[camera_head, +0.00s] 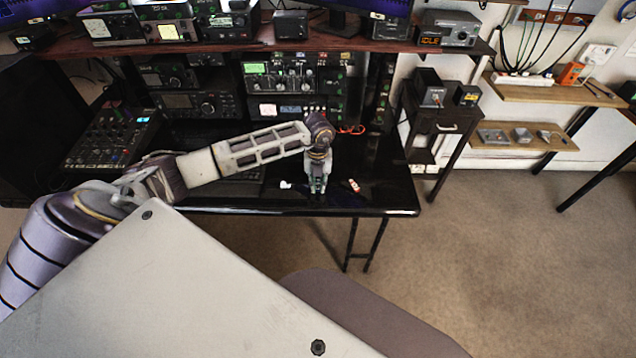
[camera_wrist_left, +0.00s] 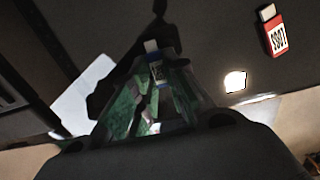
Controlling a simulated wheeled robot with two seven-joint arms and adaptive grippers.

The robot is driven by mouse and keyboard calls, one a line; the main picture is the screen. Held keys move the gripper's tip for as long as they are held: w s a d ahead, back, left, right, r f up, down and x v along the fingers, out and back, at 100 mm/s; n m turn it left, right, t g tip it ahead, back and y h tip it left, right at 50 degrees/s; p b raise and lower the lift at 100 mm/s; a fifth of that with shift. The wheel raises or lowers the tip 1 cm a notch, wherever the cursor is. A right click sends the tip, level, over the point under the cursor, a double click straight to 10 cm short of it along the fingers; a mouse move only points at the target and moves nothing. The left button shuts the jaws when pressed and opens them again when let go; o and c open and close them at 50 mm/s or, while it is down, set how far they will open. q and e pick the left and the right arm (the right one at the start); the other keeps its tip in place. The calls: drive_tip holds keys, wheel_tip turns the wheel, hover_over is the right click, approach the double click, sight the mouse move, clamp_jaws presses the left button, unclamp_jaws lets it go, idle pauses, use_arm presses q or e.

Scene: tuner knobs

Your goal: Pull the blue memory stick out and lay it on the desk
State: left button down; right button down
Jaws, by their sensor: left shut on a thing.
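My left gripper (camera_head: 318,188) is low over the front part of the black desk (camera_head: 385,196). In the left wrist view its fingers (camera_wrist_left: 156,82) are shut on the blue memory stick (camera_wrist_left: 155,60), with a pale plug end showing beyond the fingertips. The plug end appears free of any socket. The rest of the stick is hidden between the fingers. I cannot tell whether the stick touches the desk. A white object (camera_head: 286,185) lies just left of the gripper, and a pale block also shows in the left wrist view (camera_wrist_left: 82,100). My right gripper is not in view.
A red stick with a white label (camera_head: 352,186) lies right of the gripper; it also shows in the left wrist view (camera_wrist_left: 275,32). Radio units (camera_head: 285,80) stand at the desk's back, a mixer (camera_head: 112,135) at left. Bare desk lies right of the red stick.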

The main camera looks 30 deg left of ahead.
use_arm(q)
drive_tip(key=shift+f, duration=0.1)
drive_tip(key=c, duration=1.6)
unclamp_jaws()
drive_tip(key=shift+r+p, duration=0.65)
drive_tip(key=shift+r, duration=0.35)
drive_tip(key=shift+r+p, duration=0.3)
drive_tip(key=shift+r, duration=0.2)
drive_tip(key=o, duration=0.6)
drive_tip(key=shift+r, duration=1.05)
wheel_tip(320, 180, up, 10)
